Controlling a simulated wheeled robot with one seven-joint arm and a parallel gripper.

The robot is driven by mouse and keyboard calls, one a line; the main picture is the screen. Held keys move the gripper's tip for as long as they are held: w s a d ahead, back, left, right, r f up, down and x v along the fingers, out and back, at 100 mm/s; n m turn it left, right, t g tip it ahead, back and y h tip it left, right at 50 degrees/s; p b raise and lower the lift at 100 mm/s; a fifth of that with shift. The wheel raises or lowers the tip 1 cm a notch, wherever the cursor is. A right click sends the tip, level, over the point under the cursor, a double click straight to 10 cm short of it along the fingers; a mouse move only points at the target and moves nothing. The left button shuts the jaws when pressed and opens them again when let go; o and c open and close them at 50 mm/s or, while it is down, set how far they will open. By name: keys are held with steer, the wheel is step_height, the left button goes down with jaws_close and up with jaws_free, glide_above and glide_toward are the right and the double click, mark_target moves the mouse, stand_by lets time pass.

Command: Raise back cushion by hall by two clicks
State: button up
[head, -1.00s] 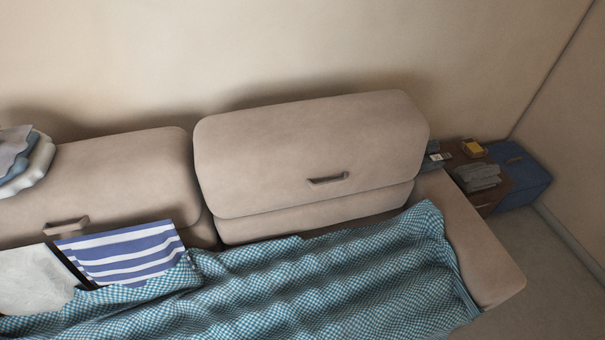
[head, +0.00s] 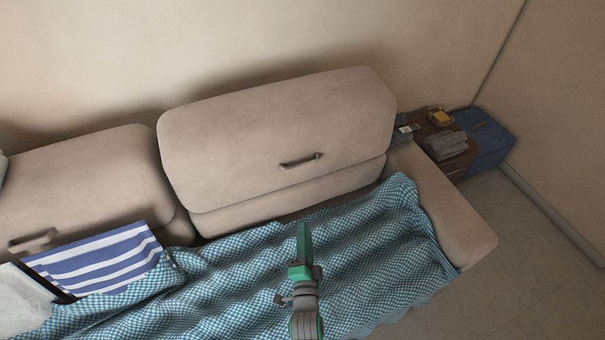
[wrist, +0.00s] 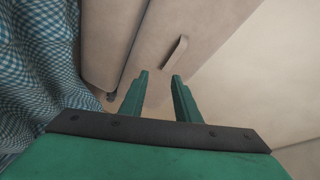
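Two beige back cushions show in the head view. The right one (head: 270,130) stands higher than the left one (head: 85,190), and each has a brown handle on its front. The right cushion's handle (head: 300,161) also shows in the wrist view (wrist: 175,52), just beyond the fingertips. Which cushion is by the hall, I cannot tell. My green gripper (wrist: 159,75) is open and empty, its two fingers apart and pointing toward the right cushion. In the head view my gripper (head: 304,228) is over the checked blanket, in front of and below the handle, not touching it.
A teal checked blanket (head: 340,255) covers the seat. A blue-striped cloth (head: 100,262) lies at the left. The sofa arm (head: 445,205) is at the right. Beyond it are a small brown table (head: 458,163) with items and a blue box (head: 487,140).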

steer(key=w+r+m, duration=0.3)
steer(key=w+m, duration=0.1)
steer(key=w, duration=1.7)
steer(key=shift+w+a+t, duration=0.3)
steer(key=shift+c, duration=0.5)
jaws_close()
